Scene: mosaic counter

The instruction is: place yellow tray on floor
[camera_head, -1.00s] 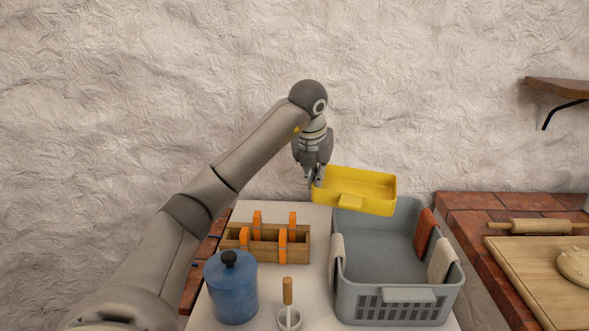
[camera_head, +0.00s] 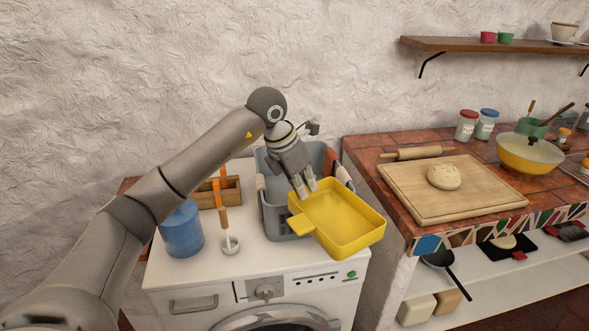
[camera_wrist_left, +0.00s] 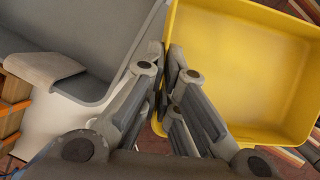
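The yellow tray (camera_head: 343,216) is a shallow, empty rectangular tray with a small tab handle on its left side. It hangs in the air in front of the grey basket, tilted in the head view. My left gripper (camera_head: 305,190) is shut on the tray's rear left wall. In the left wrist view the fingers (camera_wrist_left: 168,75) pinch the wall of the tray (camera_wrist_left: 245,75). My right gripper is not in view. A little floor (camera_head: 530,312) shows at the bottom right.
The brick counter (camera_head: 375,155) at right holds a board (camera_head: 460,196) with dough; shelves lie below.

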